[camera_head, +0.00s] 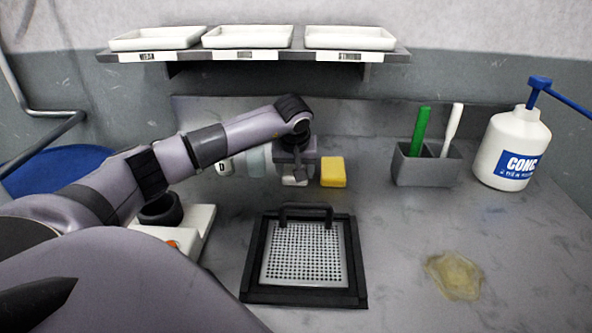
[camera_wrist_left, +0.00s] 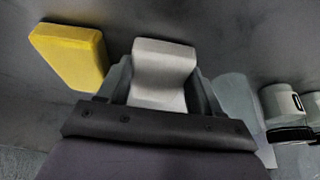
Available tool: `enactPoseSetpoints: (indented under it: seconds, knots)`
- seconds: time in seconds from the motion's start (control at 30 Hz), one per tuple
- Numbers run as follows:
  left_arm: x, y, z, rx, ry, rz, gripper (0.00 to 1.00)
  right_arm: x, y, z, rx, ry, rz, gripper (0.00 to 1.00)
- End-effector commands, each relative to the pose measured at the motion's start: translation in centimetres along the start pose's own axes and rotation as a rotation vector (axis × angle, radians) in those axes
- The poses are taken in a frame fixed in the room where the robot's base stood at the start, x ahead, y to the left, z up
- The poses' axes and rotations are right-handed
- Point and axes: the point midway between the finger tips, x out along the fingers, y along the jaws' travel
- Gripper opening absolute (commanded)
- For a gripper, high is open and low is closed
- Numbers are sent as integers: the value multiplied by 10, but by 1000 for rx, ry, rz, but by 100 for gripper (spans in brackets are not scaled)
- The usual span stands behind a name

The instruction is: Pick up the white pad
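The white pad (camera_head: 295,181) is at the back of the worktop, left of a yellow block, partly hidden under my left gripper (camera_head: 295,172). In the left wrist view the pad (camera_wrist_left: 163,70) lies between the two dark fingers of my left gripper (camera_wrist_left: 162,88). The fingers flank it closely on both sides. I cannot tell whether they press on it or whether it is off the worktop. My right gripper is not in view.
The yellow block (camera_head: 333,172) stands close beside the pad. Pale bottles (camera_head: 255,160) are on the other side. A black-framed perforated plate with a handle (camera_head: 305,255) lies in front. A grey holder (camera_head: 425,168), a white pump bottle (camera_head: 511,150) and a yellowish puddle (camera_head: 455,275) are right.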

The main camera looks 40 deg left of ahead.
Motion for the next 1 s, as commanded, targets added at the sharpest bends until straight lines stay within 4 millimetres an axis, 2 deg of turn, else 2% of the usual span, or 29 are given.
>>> enactPoseSetpoints:
  seconds: [0.37, 0.53, 0.67, 1.0]
  knots:
    - [-3, 0, -2, -1, 1, 0, 36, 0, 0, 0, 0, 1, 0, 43]
    - [-14, 0, -7, -1, 5, 1, 36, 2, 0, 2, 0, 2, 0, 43]
    - [-31, 1, -14, -1, 6, 3, 36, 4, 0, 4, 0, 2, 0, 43]
    - [-35, 69, -7, 3, 1, 3, 36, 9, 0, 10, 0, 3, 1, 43]
